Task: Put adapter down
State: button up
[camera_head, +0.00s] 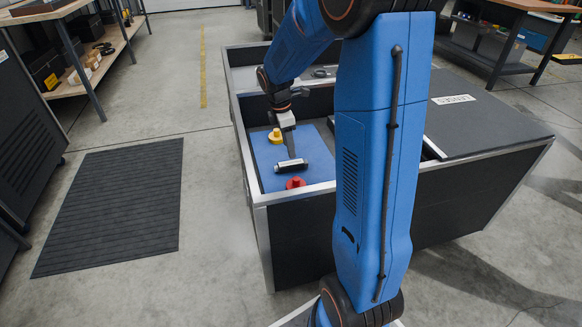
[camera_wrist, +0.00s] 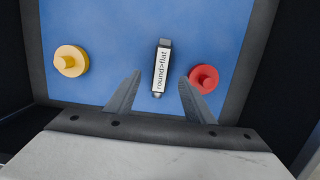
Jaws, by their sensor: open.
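The adapter (camera_wrist: 161,68) is a small dark cylinder with metal ends and a white label reading "round>flat". It lies on the blue floor of an open compartment, between a yellow knobbed piece and a red one. It also shows in the head view (camera_head: 291,165). My gripper (camera_wrist: 160,80) is open, with one finger on each side of the adapter's near end in the wrist view. The fingers look apart from it. In the head view my gripper (camera_head: 291,153) hangs just above and behind the adapter; how high is hard to tell.
The yellow piece (camera_wrist: 71,61) and the red piece (camera_wrist: 204,79) stand on the blue floor (camera_wrist: 115,30) near the adapter. The compartment's dark walls (camera_head: 250,150) surround them. A dark lid marked "LENSES" (camera_head: 485,110) covers the right side. A floor mat (camera_head: 115,205) lies at left.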

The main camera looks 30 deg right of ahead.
aim_at(291, 163)
jog(key=shift+s+d+f, duration=0.1)
jog(key=shift+f, duration=1.7)
jog(key=shift+s+d+f, duration=0.1)
jog(key=shift+f, duration=1.7)
jog(key=shift+c, duration=0.5)
grip_shut()
